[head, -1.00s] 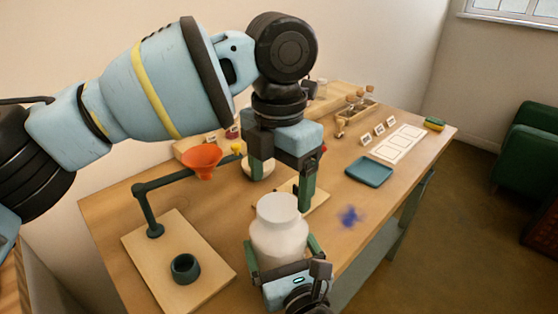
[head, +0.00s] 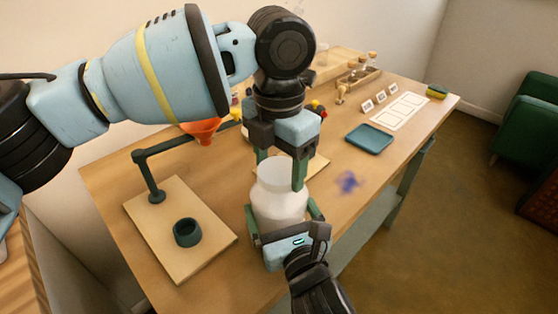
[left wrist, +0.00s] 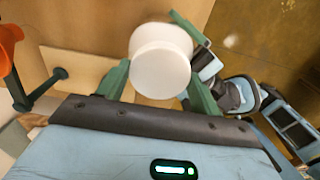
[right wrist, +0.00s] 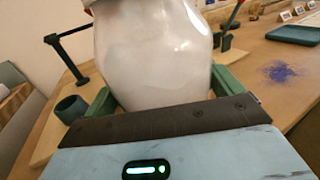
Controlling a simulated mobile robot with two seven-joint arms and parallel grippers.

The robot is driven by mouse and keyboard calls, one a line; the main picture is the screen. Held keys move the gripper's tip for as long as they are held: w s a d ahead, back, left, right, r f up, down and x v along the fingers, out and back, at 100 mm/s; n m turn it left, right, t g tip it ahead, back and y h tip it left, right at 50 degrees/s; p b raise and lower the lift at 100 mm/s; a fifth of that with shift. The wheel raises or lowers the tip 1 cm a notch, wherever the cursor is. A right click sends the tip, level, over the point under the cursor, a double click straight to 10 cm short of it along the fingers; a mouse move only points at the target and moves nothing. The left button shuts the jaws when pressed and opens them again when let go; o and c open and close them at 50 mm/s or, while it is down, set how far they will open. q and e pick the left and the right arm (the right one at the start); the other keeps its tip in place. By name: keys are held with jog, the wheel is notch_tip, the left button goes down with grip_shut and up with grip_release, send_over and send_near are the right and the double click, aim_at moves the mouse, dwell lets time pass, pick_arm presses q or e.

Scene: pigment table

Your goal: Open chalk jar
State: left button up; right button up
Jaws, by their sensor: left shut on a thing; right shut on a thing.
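The white chalk jar (head: 281,208) is upright, above the table's front edge in the head view. My right gripper (head: 283,222) is shut around its body from the near side; the pale body fills the middle of the right wrist view (right wrist: 155,55). My left gripper (head: 281,172) points down from above, with its green fingers on either side of the jar's wide round lid (head: 285,170). The left wrist view shows the lid (left wrist: 160,70) from above, between the fingers. The lid appears seated on the jar. The jar's contents are hidden.
An orange funnel (head: 202,131) hangs on a dark stand at left, over a board with a dark green cup (head: 187,232). A blue tray (head: 370,139), white card (head: 400,111) and blue powder patch (head: 347,182) lie to the right.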

pick_arm(q)
jog(key=shift+c, duration=0.5)
pick_arm(e)
jog(key=shift+f, duration=0.15)
pick_arm(q)
jog(key=n, duration=0.3)
jog(key=shift+n, duration=0.4)
jog(key=n, duration=0.4)
jog(key=shift+n, duration=0.3)
jog(key=n, duration=0.4)
jog(key=shift+n, duration=0.3)
jog(key=n, duration=0.4)
jog(key=shift+n, duration=0.4)
jog(key=n, duration=0.7)
jog(key=shift+r+n, duration=0.1)
jog(key=shift+n, duration=0.3)
jog(key=n, duration=0.4)
jog(key=shift+n, duration=0.4)
jog(key=n, duration=0.4)
jog(key=shift+n, duration=0.3)
jog(key=n, duration=0.4)
jog(key=shift+n, duration=0.3)
jog(key=n, duration=0.4)
jog(key=shift+n, duration=0.3)
jog(key=n, duration=0.4)
jog(key=shift+n, duration=0.3)
jog(key=n, duration=0.5)
jog(key=shift+r, duration=0.1)
